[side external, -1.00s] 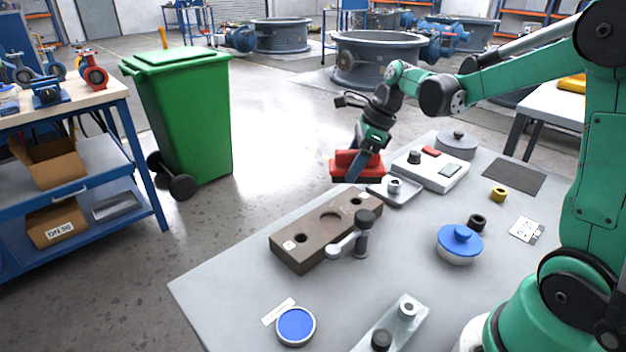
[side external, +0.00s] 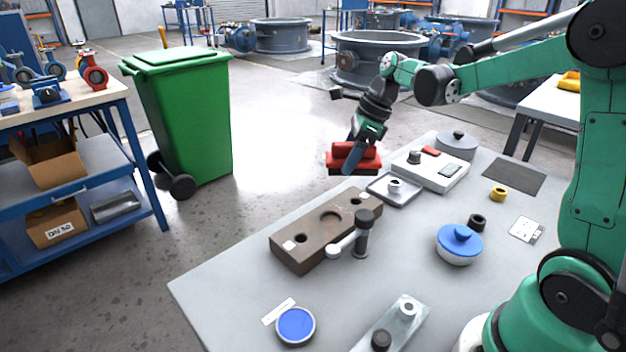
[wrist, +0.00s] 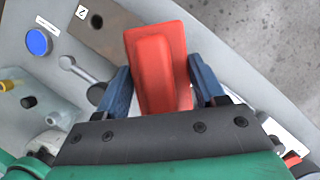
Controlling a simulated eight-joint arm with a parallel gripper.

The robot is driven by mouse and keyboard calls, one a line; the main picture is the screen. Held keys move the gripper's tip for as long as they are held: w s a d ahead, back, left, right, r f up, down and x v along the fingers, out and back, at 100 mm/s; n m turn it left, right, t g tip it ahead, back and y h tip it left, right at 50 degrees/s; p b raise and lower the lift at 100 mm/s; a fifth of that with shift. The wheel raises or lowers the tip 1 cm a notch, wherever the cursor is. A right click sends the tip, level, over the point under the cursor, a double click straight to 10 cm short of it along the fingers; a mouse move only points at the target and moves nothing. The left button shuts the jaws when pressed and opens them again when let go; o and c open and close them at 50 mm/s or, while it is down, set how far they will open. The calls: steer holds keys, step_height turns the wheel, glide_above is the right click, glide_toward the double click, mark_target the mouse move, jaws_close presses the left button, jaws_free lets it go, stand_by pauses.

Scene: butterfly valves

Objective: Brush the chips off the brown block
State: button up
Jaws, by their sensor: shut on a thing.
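The brown block (side external: 317,236) lies on the grey table, with round holes in its top and a small white square near its left end. Part of it also shows at the top of the wrist view (wrist: 118,18). I cannot make out any chips on it. My gripper (side external: 357,150) is shut on a red brush (side external: 340,158), with a blue finger on each side of it in the wrist view (wrist: 155,60). The brush is in the air beyond the block's far right end, apart from it. Its bristles are not clearly visible.
A dark-knobbed clamp (side external: 364,232) stands against the block's near side. A grey tray (side external: 377,192) and a white tray (side external: 449,179) lie past its far end. A blue-lidded pot (side external: 459,245) and a blue disc (side external: 296,325) are nearer. A green bin (side external: 190,120) stands on the floor.

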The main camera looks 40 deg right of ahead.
mark_target(339, 207)
steer(key=shift+f, duration=4.15)
steer(key=shift+a, duration=0.85)
steer(key=shift+c, duration=0.6)
steer(key=shift+a, duration=1.15)
jaws_close()
steer(key=shift+d, duration=1.85)
steer(key=shift+s+d, duration=0.15)
steer(key=shift+d, duration=0.05)
steer(key=shift+s+a, duration=0.15)
steer(key=shift+a, duration=0.15)
steer(key=shift+a+r, duration=0.1)
steer(key=shift+a, duration=1.65)
steer(key=d, duration=0.3)
steer(key=shift+d, duration=0.15)
steer(key=shift+d+r, duration=0.2)
steer(key=shift+r, duration=0.4)
steer(key=shift+d+r, duration=0.15)
steer(key=shift+r, duration=3.35)
